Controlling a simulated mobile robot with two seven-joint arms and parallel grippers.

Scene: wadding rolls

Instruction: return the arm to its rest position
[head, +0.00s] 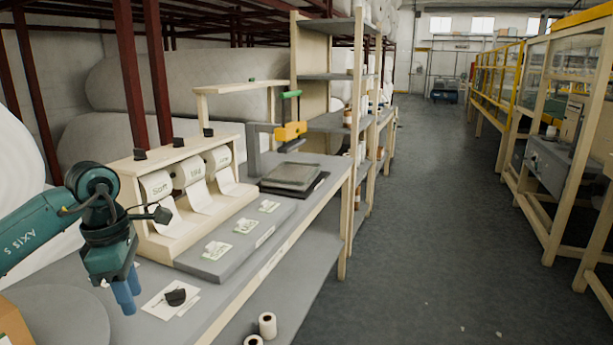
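My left arm (40,228), teal with dark joints, comes in from the left edge and bends down at the wrist. My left gripper (127,291), with blue fingertips, points down over the near left part of the grey workbench. The two fingers overlap from this angle, so their gap does not show. I see nothing held in them. My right arm and gripper are not in view.
A wooden dispenser (156,228) with several labelled wadding rolls stands close to the right of my wrist. A white card with a dark clip (176,297) lies beside the fingers. A grey board (217,262) and a press (290,176) stand farther along.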

